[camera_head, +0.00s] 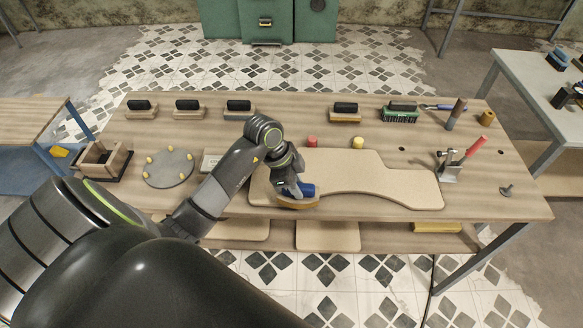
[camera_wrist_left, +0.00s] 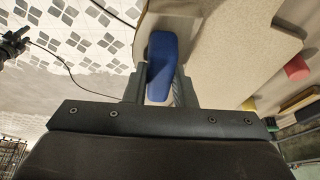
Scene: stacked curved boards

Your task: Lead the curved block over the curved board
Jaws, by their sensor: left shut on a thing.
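A curved block (camera_head: 298,202) with a blue handle and tan base is at the near left end of the curved board (camera_head: 360,178). The board is flat, light tan and lies along the table's front. My left gripper (camera_head: 292,190) is shut on the block's blue handle, which also shows between the fingers in the left wrist view (camera_wrist_left: 161,62). The block is at the board's front edge; whether it touches the surface I cannot tell. Part of the block is hidden by the gripper. My right gripper is not in view.
A red peg (camera_head: 312,141) and a yellow peg (camera_head: 358,142) stand just behind the board. Several black-handled blocks line the table's back. A round disc (camera_head: 170,169) with yellow pegs is at left. A metal holder with a red-handled tool (camera_head: 475,148) stands at right.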

